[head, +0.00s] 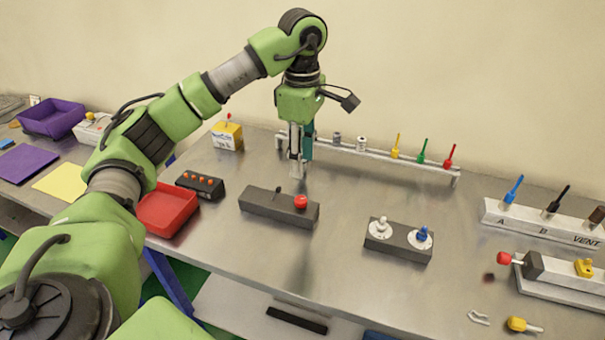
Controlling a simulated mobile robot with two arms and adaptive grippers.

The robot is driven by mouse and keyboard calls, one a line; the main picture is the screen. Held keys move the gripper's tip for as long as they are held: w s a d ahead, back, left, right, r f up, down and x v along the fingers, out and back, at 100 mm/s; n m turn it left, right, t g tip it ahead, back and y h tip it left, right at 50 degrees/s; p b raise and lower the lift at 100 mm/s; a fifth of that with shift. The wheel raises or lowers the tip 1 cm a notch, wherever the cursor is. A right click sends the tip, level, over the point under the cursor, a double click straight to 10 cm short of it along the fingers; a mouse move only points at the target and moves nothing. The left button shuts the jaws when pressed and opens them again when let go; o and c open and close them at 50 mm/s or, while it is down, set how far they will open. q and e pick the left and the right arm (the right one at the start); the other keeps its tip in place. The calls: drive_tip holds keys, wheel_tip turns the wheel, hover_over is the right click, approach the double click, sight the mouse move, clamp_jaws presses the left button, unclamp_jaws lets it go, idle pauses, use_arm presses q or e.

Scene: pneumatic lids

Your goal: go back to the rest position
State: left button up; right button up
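My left gripper (299,165) hangs pointing down above the metal table (345,205), behind a dark block with a red knob (278,206). Its fingers look close together, but the view is too small to tell whether they are shut or hold anything. My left arm reaches in from the lower left and bends down at the top middle. My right gripper is not in view.
A red tray (168,209), a black box with orange buttons (200,184) and a yellow box (227,135) stand at the left. A rack (375,156) holds several screwdriver-like tools behind. A block with white and blue fittings (398,242) stands right of centre. Labelled holders (540,221) stand at the right.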

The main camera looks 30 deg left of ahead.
use_arm(q)
drive_tip(key=shift+r, duration=0.55)
